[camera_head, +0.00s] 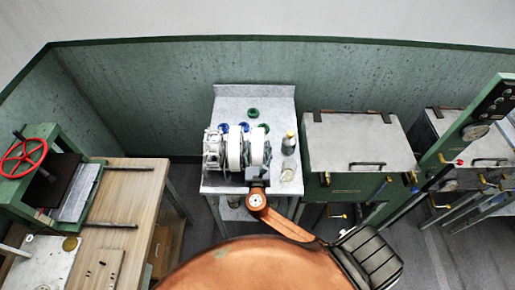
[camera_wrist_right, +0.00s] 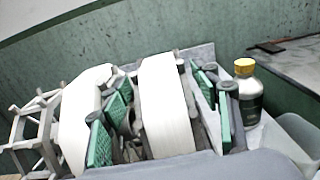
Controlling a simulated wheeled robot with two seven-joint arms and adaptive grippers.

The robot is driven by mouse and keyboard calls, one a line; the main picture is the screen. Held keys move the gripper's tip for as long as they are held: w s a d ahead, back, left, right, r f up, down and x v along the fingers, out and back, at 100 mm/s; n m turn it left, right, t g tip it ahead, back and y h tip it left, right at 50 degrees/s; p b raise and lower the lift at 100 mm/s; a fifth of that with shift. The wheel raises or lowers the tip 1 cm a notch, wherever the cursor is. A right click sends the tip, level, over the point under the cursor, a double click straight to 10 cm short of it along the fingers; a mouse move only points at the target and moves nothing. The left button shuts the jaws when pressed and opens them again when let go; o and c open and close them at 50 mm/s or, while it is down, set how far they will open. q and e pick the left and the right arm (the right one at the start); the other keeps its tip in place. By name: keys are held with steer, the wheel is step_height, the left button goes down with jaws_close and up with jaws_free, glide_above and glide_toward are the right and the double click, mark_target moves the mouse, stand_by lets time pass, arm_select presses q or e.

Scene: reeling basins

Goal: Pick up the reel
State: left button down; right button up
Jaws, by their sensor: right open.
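Reels stand in a row on the light grey table (camera_head: 275,97). At the left is an open-framed reel (camera_head: 213,150), beside it a white-wound reel (camera_head: 234,150), and at the right another white-wound reel (camera_head: 257,147). In the right wrist view the right white reel (camera_wrist_right: 168,105) stands between the green finger pads of my right gripper (camera_head: 257,172). The gripper is open, with pads on both sides of the reel; whether they touch it cannot be told. The other white reel (camera_wrist_right: 82,115) and the open frame (camera_wrist_right: 38,135) lie left. My left gripper is not seen.
A yellow-capped bottle (camera_wrist_right: 246,92) stands right of the reels, with a glass vessel (camera_head: 288,172) in front. Blue and green round items (camera_head: 253,113) lie behind. A green metal basin unit (camera_head: 358,145) is at the right, a wooden bench (camera_head: 125,205) at the left.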

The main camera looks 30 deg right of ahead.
mark_target(258, 138)
steer(key=p+x, duration=0.1)
steer(key=x, duration=0.3)
steer(key=shift+w+d+f, duration=0.1)
steer(key=shift+w+f, duration=0.05)
steer(key=shift+w, duration=0.15)
steer(key=shift+w+d, duration=0.15)
steer(key=shift+w, duration=0.05)
steer(key=shift+s, duration=0.1)
steer(key=shift+c, duration=1.1)
steer(key=c, duration=0.8)
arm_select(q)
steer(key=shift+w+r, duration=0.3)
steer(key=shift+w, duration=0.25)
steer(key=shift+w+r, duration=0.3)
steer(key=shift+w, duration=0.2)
arm_select(e)
steer(key=shift+c, duration=0.3)
